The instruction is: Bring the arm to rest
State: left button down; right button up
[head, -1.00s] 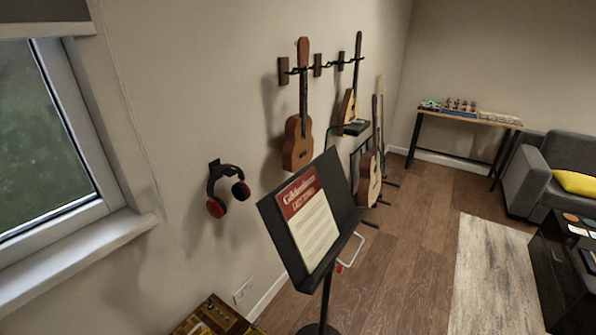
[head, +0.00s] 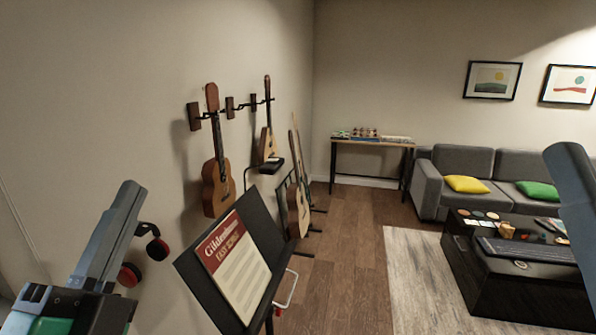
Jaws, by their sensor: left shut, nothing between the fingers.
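My left gripper (head: 112,232) is raised at the lower left of the head view. Its fingers point up and are shut together with nothing between them. It hides part of the red and black headphones (head: 157,248) on the wall behind it. At the right edge a grey-blue part of my other arm shows, but its gripper cannot be seen.
A black music stand (head: 262,222) with a red and white sheet (head: 234,262) stands right of the left gripper. Guitars (head: 216,190) hang on the left wall. A black coffee table (head: 480,275), a grey sofa (head: 470,160) and a narrow side table (head: 372,143) stand farther off.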

pick_arm(q)
jog(key=s+r+n+t, duration=0.3)
jog(key=s+r+n, duration=0.4)
jog(key=s+n, duration=0.3)
notch_tip(320, 180, up, 34)
jog(key=n+p, duration=0.5)
jog(key=p, duration=2.9)
jog(key=shift+w+d+g+h, duration=0.2)
jog(key=shift+w+g+h, duration=0.1)
